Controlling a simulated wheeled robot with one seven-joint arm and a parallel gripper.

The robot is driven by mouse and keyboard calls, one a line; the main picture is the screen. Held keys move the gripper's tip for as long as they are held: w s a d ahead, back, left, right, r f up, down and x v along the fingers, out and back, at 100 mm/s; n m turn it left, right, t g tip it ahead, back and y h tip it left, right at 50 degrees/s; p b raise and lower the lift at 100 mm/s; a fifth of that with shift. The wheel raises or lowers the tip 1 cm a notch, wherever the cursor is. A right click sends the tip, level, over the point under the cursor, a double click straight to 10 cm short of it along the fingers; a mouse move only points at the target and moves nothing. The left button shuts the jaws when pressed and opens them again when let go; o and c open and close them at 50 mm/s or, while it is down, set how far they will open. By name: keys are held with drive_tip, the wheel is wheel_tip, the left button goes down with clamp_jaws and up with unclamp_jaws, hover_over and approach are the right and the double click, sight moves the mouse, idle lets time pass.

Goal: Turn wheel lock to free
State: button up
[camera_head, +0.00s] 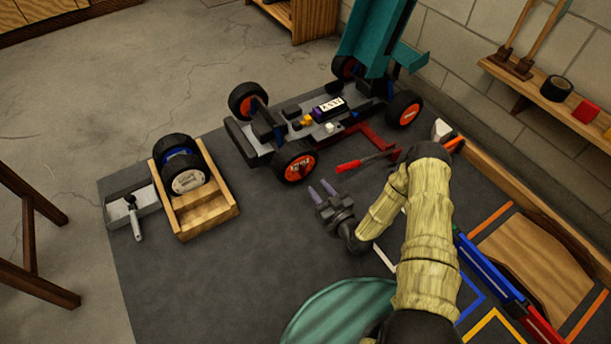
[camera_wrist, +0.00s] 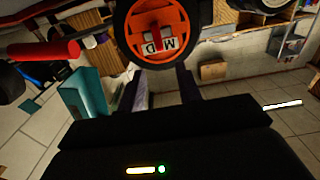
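The racecar (camera_head: 325,115) stands on the dark mat with orange-hubbed wheels. Its near wheel (camera_head: 296,164) faces my gripper (camera_head: 320,188). In the wrist view, this wheel's orange hub (camera_wrist: 146,42) is ahead and above, with a lettered white plate and grey blocks at its centre (camera_wrist: 160,40). I cannot tell which way the wheel lock is turned. My gripper (camera_wrist: 160,88) is open, with its two fingers apart and nothing between them. It is short of the wheel and appears not to touch it.
A red-handled bar (camera_head: 349,166) lies to the gripper's right; its red handle (camera_wrist: 45,50) looms at left in the wrist view. A wooden tray (camera_head: 210,215) holds wheels, beside a grey tray (camera_head: 145,200) with a tool. A teal bin (camera_head: 340,312) stands near the front.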

sight(304, 170)
drive_tip(key=b+x, duration=0.4)
drive_tip(key=x, duration=0.4)
drive_tip(key=shift+a+f, duration=0.1)
drive_tip(key=shift+f, duration=0.05)
drive_tip(key=shift+w+a, duration=0.2)
drive_tip(key=shift+w, duration=0.2)
drive_tip(key=shift+c, duration=0.4)
clamp_jaws()
